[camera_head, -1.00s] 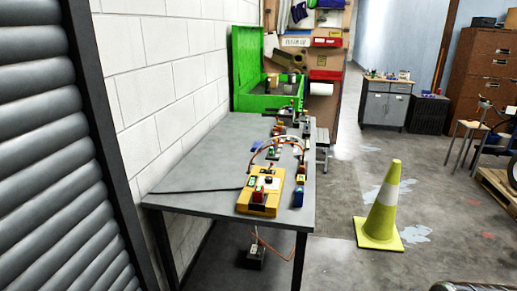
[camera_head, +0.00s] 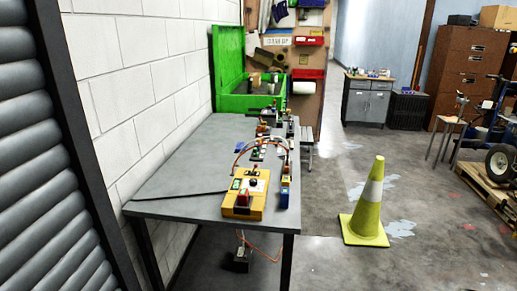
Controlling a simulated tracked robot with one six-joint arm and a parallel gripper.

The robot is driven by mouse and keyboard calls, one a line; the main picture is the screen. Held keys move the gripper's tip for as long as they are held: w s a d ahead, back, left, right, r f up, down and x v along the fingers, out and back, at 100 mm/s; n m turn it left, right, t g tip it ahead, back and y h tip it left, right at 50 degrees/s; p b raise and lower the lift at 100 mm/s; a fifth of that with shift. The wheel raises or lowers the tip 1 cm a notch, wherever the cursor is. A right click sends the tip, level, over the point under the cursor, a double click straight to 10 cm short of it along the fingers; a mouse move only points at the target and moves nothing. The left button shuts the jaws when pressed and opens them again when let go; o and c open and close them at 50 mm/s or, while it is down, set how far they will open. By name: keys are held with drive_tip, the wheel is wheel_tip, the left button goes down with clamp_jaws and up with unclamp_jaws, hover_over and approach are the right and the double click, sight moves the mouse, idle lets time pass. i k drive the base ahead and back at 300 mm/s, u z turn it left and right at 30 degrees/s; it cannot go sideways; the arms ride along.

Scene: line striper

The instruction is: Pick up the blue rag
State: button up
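I cannot make out a blue rag for certain. A dark blue item (camera_head: 280,12) hangs on the brown pegboard at the back, too small to identify. Another blue patch (camera_head: 310,3) shows at the top edge of the picture, cut off. A small blue block-like item (camera_head: 284,199) lies on the grey table beside the yellow control box; it looks like part of a device rather than cloth. My gripper is not in view.
The grey table (camera_head: 180,207) stands along the white wall, with a yellow control box (camera_head: 246,195), several small devices and an open green box (camera_head: 245,103). A yellow cone (camera_head: 368,212) stands on the floor to its right. A pallet (camera_head: 492,185) is at far right. Floor between is clear.

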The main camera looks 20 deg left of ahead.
sight(240, 144)
drive_tip(key=z, duration=0.25)
drive_tip(key=i, duration=3.75)
drive_tip(key=u, duration=0.65)
